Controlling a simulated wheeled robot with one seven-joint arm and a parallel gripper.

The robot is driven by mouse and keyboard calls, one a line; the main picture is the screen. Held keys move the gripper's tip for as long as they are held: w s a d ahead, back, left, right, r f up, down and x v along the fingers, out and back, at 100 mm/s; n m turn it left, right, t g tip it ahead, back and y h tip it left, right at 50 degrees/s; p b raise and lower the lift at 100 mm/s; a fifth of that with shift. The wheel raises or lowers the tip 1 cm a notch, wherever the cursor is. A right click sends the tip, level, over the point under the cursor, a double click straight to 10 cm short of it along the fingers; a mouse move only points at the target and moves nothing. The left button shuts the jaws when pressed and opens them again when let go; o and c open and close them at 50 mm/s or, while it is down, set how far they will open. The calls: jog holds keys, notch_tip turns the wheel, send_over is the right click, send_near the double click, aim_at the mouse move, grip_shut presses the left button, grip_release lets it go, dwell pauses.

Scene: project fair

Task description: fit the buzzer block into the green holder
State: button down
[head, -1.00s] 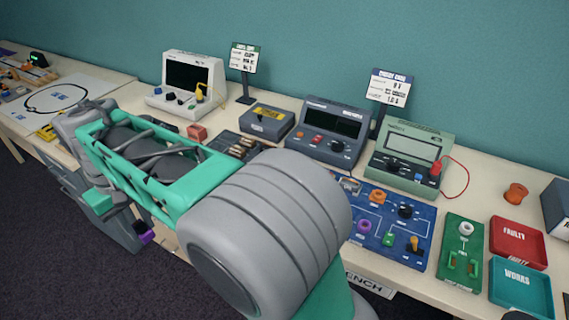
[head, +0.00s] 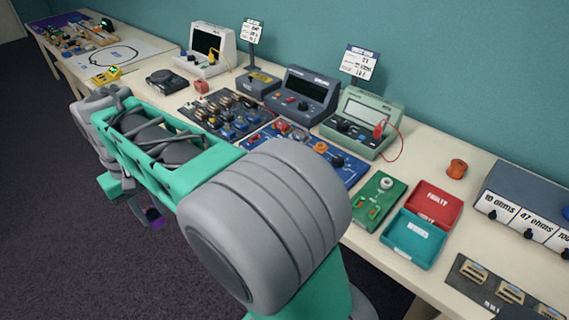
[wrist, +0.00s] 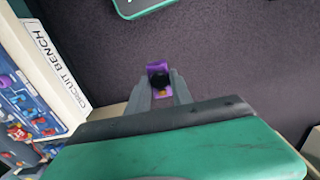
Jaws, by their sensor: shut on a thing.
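My gripper (wrist: 160,92) is shut on the buzzer block (wrist: 158,70), a purple block with a black round top, held between the fingertips. In the head view the block (head: 154,214) shows as a bit of purple below my arm, over the floor in front of the bench. The blue circuit board (head: 345,172) lies on the bench, partly hidden behind my arm; its edge also shows at the left of the wrist view (wrist: 28,98). I cannot make out a green holder on the board now. A green panel (head: 379,198) with a white ring lies right of it.
A red tray (head: 437,203) and a teal tray (head: 413,239) sit right of the green panel. A green meter (head: 362,122) and a dark grey meter (head: 300,95) stand behind the board. A dark panel of parts (head: 228,113) lies left of it. The floor before the bench is clear.

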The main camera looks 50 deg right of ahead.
jog(key=s+d+m+p, duration=0.35)
jog(key=d+m, duration=0.65)
jog(key=d, duration=0.5)
jog(key=m+p, duration=0.4)
jog(key=m, duration=2.2)
send_over(366, 208)
jog(key=shift+f, duration=3.4)
jog(key=shift+f+b, duration=0.55)
jog(key=shift+f, duration=0.15)
jog(key=c, duration=0.6)
grip_release()
jog(key=shift+r, duration=0.2)
